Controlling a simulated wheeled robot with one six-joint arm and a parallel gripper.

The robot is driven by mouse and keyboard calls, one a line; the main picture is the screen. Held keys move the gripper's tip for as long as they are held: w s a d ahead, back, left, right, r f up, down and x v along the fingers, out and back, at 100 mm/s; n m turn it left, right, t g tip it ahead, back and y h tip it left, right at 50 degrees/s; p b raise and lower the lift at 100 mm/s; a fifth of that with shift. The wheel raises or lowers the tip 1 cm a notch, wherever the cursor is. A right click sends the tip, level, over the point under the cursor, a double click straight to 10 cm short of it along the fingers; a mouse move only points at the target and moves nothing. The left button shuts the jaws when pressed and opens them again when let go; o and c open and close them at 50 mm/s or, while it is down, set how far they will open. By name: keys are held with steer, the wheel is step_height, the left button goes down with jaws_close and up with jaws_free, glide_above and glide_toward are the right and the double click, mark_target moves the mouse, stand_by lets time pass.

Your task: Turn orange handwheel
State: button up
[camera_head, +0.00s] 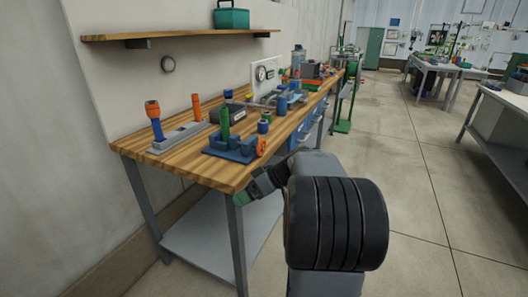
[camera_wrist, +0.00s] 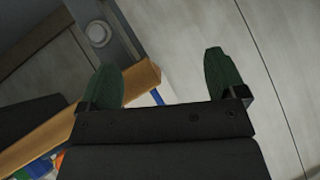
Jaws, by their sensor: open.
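The orange handwheel (camera_head: 261,147) is a small ring on the right side of a blue fixture (camera_head: 232,150) near the front edge of the wooden workbench (camera_head: 190,177). My gripper (camera_head: 243,197) is low at the bench's front right corner, nearer to me than the handwheel and apart from it. In the wrist view its two green fingers (camera_wrist: 163,78) are spread with nothing between them. The handwheel cannot be made out for certain in the wrist view, where only the bench edge (camera_wrist: 130,88) and small coloured bits show at the lower left.
A green cylinder (camera_head: 224,124) stands up from the blue fixture. A grey block (camera_head: 180,136) with orange-topped tools is to its left. More equipment crowds the bench behind, below a shelf (camera_head: 180,34) with a green box (camera_head: 231,18). The floor (camera_head: 410,190) to the right is clear.

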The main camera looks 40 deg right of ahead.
steer(key=w+d+r+n+t, duration=0.2)
steer(key=d+t, duration=0.2)
steer(key=d, duration=0.5)
steer(key=n+t, duration=0.2)
steer(key=t, duration=0.4)
glide_toward(263, 149)
steer(key=x, duration=0.9)
steer(key=shift+w+r, duration=0.1)
steer(key=shift+c, duration=0.4)
steer(key=c, duration=0.8)
steer(key=shift+b, duration=0.35)
steer(key=shift+c, duration=0.2)
